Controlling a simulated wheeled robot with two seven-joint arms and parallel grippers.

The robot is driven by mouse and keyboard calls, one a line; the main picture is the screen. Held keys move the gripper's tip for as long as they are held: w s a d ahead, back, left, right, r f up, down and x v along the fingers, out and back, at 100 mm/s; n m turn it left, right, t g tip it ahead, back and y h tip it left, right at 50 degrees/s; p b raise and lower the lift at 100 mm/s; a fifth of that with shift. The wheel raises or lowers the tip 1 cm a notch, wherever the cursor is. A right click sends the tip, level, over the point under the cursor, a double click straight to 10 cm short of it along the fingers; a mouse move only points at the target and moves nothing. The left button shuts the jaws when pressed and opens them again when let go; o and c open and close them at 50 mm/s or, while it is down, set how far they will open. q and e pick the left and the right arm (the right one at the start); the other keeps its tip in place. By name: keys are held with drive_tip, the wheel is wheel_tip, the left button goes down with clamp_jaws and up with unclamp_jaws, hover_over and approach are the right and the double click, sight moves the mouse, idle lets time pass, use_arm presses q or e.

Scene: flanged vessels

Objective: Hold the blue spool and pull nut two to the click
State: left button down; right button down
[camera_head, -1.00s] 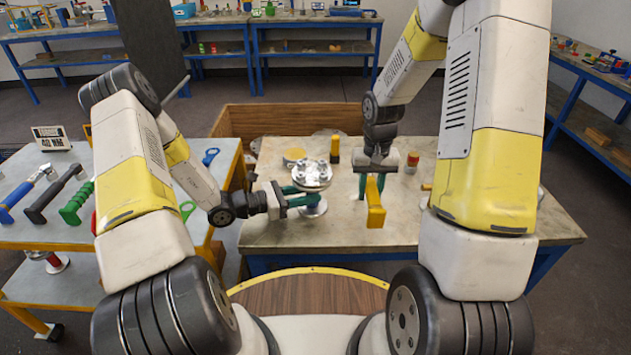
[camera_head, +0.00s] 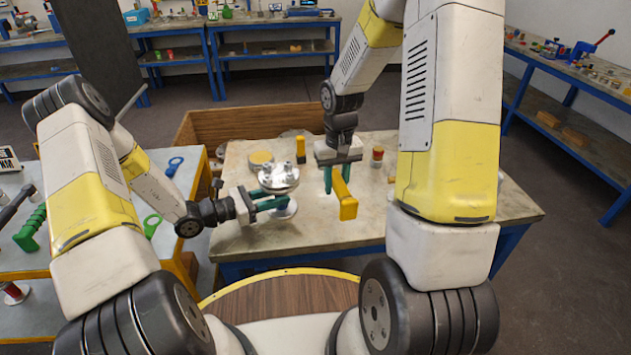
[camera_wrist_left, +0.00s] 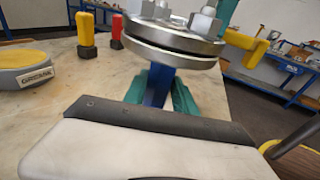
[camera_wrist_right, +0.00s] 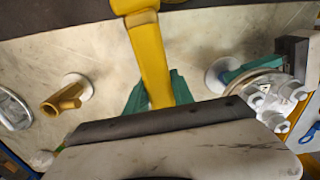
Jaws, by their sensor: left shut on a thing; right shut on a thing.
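The vessel's silver bolted flange (camera_head: 279,178) stands over a round base near the table's front left. Its blue spool (camera_wrist_left: 158,88) shows under the flange in the left wrist view. My left gripper (camera_head: 276,203) is shut on the spool with green fingers. Nuts (camera_wrist_left: 204,24) sit on top of the flange; I cannot tell which is nut two. My right gripper (camera_head: 338,181) points down and is shut on a yellow tool (camera_head: 346,201), right of the vessel. In the right wrist view the tool (camera_wrist_right: 153,62) runs between the green fingers, well apart from the flange (camera_wrist_right: 265,92).
A side table (camera_head: 60,245) with hand tools is at left.

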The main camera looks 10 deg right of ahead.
drive_tip(key=s+a+r+n, duration=0.3)
drive_tip(key=s+r+n, duration=0.45)
drive_tip(key=r, duration=0.45)
drive_tip(key=shift+w+f, duration=0.15)
drive_tip(key=shift+f, duration=0.95)
drive_tip(key=shift+w+f, duration=0.15)
drive_tip(key=shift+f, duration=0.95)
drive_tip(key=shift+f, duration=0.2)
drive_tip(key=shift+f, duration=1.05)
drive_tip(key=shift+a, duration=0.1)
